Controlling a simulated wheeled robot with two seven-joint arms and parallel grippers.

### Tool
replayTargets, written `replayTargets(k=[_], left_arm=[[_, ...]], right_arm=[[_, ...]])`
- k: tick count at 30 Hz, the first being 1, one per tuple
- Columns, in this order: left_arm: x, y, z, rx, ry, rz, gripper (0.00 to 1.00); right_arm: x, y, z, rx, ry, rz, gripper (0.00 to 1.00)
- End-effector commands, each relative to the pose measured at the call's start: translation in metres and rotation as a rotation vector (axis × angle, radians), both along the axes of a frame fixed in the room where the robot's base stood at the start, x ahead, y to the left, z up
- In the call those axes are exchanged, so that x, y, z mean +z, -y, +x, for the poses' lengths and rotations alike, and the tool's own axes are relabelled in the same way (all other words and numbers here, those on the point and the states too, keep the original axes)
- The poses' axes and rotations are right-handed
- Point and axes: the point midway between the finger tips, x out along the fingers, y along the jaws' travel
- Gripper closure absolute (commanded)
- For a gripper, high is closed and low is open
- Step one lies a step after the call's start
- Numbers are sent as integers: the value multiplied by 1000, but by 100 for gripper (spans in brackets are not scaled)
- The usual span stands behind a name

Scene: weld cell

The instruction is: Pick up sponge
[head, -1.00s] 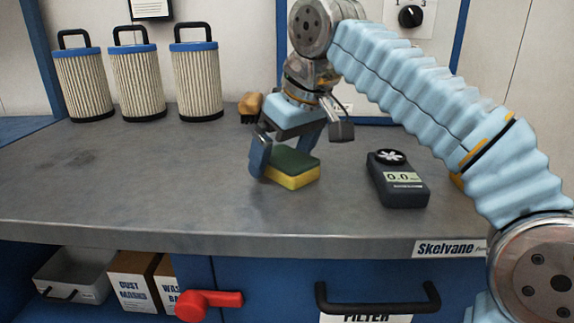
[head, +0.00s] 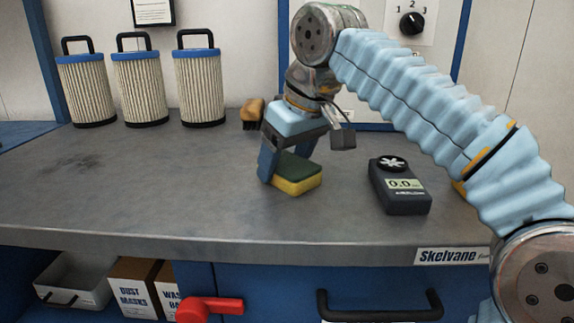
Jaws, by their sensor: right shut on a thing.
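A yellow sponge with a dark green top (head: 298,177) lies on the grey metal worktop. My right gripper (head: 284,165) reaches down over it from behind, with blue fingers. One finger is at the sponge's left side and the other is at its far side, partly hidden. The gripper is shut on the sponge, which still appears to be at worktop level. My left gripper is not in view.
A wooden brush (head: 252,112) lies behind. Several pleated filters (head: 140,88) stand at the back left. The worktop's left part (head: 110,190) is clear. A red handle (head: 208,307) sits below the edge.

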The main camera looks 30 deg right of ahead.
Motion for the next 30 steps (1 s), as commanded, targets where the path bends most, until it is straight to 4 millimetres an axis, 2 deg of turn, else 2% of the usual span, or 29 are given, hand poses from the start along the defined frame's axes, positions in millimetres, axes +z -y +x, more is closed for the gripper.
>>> replayTargets(k=[5, 10, 17, 25, 30], left_arm=[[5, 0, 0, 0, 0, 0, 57], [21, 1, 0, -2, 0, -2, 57], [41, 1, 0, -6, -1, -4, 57], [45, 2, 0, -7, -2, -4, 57], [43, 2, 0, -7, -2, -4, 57]], right_arm=[[12, 0, 0, 1, 1, 0, 62], [46, -2, -1, 4, 4, 2, 62], [101, -26, -42, 5, 4, 0, 62], [126, -60, -100, 5, 2, -1, 62], [130, -65, -110, -4, 0, 1, 62]])
